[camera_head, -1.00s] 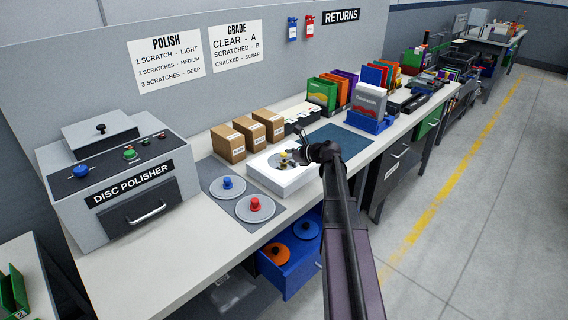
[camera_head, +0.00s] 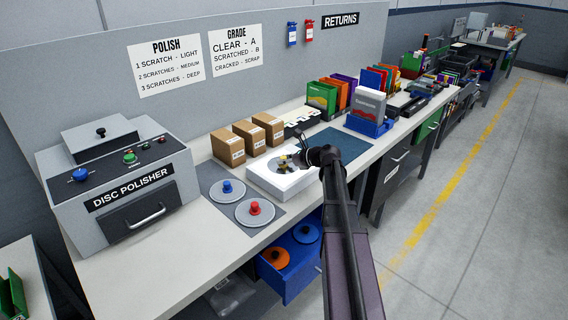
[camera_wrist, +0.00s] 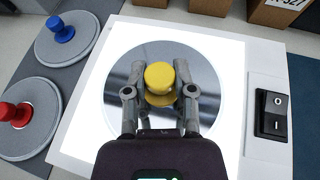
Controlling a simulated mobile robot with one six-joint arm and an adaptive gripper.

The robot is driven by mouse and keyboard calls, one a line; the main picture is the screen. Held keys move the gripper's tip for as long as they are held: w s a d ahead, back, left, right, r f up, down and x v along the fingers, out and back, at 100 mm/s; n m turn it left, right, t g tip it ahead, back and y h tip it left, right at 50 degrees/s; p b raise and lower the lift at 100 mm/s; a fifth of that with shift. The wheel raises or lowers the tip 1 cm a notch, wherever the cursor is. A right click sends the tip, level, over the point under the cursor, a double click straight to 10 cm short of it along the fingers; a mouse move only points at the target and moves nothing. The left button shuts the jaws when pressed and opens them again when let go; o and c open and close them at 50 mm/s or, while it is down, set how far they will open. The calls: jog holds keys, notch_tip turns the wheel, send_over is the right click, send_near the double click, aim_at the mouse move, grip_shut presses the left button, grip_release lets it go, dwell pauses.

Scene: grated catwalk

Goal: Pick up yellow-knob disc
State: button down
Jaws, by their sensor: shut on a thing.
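The yellow-knob disc (camera_wrist: 207,108) is a shiny grey disc with a yellow knob (camera_wrist: 159,78) at its centre. It lies over a glowing white light box (camera_wrist: 87,132); I cannot tell whether it touches the surface. My gripper (camera_wrist: 160,86) is shut on the yellow knob, one finger on each side. In the head view, the disc (camera_head: 270,163) shows partly on the white box, and my gripper (camera_head: 298,159) comes from the right and hides part of it.
A blue-knob disc (camera_head: 227,189) and a red-knob disc (camera_head: 256,211) lie on a grey mat left of the light box. Cardboard boxes (camera_head: 228,148) stand behind it. The disc polisher (camera_head: 120,185) is at the left. An open blue drawer (camera_head: 290,280) holds orange and blue discs below.

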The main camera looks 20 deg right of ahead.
aim_at(284, 157)
jog(key=shift+r, duration=0.1)
notch_tip(284, 157, up, 4)
jog(key=p, duration=0.3)
jog(key=shift+f+p, duration=0.25)
jog(key=shift+p, duration=0.15)
jog(key=s+r+p, duration=0.1)
jog(key=s, duration=1.5)
jog(key=shift+a+r, duration=0.15)
jog(key=shift+a, duration=0.15)
